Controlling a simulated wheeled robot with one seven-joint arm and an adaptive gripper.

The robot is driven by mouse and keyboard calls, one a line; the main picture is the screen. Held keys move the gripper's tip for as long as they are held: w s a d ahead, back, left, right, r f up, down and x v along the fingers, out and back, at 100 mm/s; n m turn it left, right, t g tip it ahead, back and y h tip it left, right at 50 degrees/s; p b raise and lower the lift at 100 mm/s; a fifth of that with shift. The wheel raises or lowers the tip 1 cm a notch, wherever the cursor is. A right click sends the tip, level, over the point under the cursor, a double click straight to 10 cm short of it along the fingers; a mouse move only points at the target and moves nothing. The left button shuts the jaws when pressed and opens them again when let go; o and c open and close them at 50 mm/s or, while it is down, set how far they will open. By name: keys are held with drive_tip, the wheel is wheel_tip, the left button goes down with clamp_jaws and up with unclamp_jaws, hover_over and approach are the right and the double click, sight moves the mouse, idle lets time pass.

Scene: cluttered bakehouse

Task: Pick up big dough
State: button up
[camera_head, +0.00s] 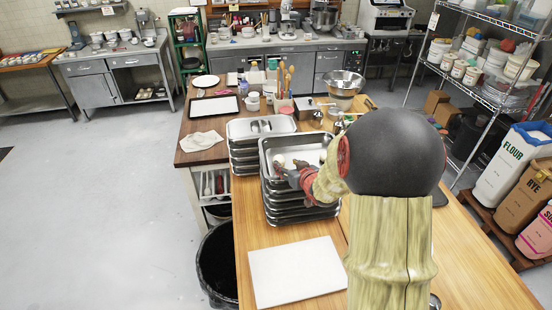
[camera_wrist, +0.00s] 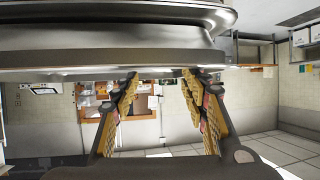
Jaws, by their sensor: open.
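A stack of steel trays (camera_head: 291,217) stands on the wooden table. In its top tray are small pale lumps, one (camera_head: 278,160) at the left and one (camera_head: 323,157) at the right, partly hidden by my arm. They look like dough, but they are too small to tell which is the big one. My gripper (camera_head: 285,174) is over the near left part of this tray. In the wrist view my gripper (camera_wrist: 160,78) is open, with nothing between its fingers. A metal tray rim (camera_wrist: 110,50) fills the top of that view close to the fingertips.
A second tray stack (camera_head: 260,127) stands just behind, to the left. A white board (camera_head: 296,271) lies in front. A steel bowl (camera_head: 344,83) and utensils crowd the table's far end. A black bin (camera_head: 216,262) stands left, a wire shelf (camera_head: 480,75) right.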

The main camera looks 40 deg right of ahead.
sight(280, 161)
drive_tip(key=p+x, duration=0.1)
drive_tip(key=x, duration=0.6)
drive_tip(key=shift+w+f, duration=0.1)
drive_tip(key=shift+w, duration=0.1)
drive_tip(key=shift+a, duration=0.1)
drive_tip(key=shift+f, duration=0.15)
drive_tip(key=shift+c, duration=0.8)
